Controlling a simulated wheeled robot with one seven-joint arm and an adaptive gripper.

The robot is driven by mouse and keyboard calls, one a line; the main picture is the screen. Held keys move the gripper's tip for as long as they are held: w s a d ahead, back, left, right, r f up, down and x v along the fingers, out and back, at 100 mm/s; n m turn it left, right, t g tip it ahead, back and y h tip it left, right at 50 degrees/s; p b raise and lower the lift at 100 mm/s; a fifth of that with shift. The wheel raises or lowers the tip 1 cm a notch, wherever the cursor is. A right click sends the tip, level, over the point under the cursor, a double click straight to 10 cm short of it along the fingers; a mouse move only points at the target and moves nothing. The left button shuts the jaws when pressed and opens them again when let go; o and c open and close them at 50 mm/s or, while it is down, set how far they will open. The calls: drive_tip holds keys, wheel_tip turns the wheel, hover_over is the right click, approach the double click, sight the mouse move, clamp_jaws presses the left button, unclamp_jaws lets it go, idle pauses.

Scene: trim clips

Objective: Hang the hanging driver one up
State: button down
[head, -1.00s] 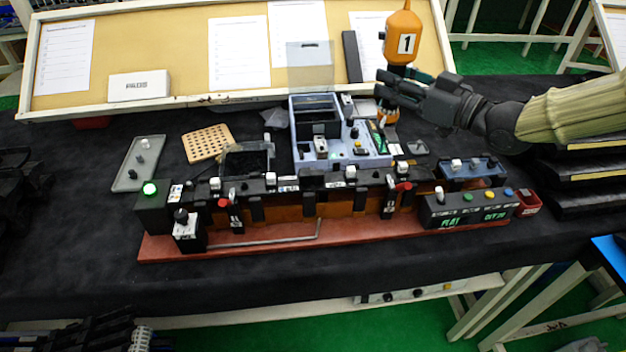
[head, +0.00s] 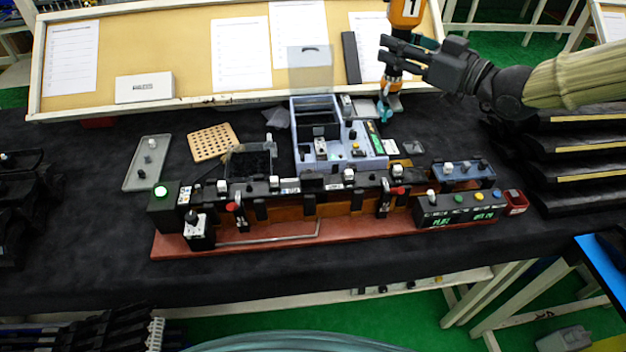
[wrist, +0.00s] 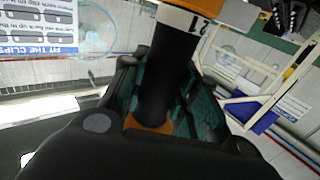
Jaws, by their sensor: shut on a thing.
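The hanging driver one is an orange tool (head: 405,14) with a white label reading 1 and a dark lower shaft. It is upright at the top right of the head view, its top cut off by the frame edge. My gripper (head: 388,58) is shut around its dark shaft, above the table. In the wrist view the driver's dark shaft (wrist: 160,80) stands between my gripper's teal-padded fingers (wrist: 155,105), with its orange body and part of the label above. No hook or hanger for the driver shows.
Below the driver are a blue-grey fixture box (head: 345,150) and a long clip fixture on a red base (head: 270,240). A tilted board with papers (head: 185,60) stands behind. Black stacked trays (head: 570,150) are at the right. Dark cloth is clear at the front.

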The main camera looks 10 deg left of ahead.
drive_tip(key=w+r+p, duration=0.1)
drive_tip(key=w+p, duration=0.2)
drive_tip(key=w, duration=0.2)
drive_tip(key=shift+w+d+r, duration=0.3)
drive_tip(key=shift+w+r, duration=0.05)
drive_tip(key=shift+w, duration=0.05)
idle(0.4)
drive_tip(key=shift+c, duration=0.2)
unclamp_jaws()
idle(0.6)
drive_tip(key=shift+d+r, duration=0.1)
drive_tip(key=shift+d, duration=0.05)
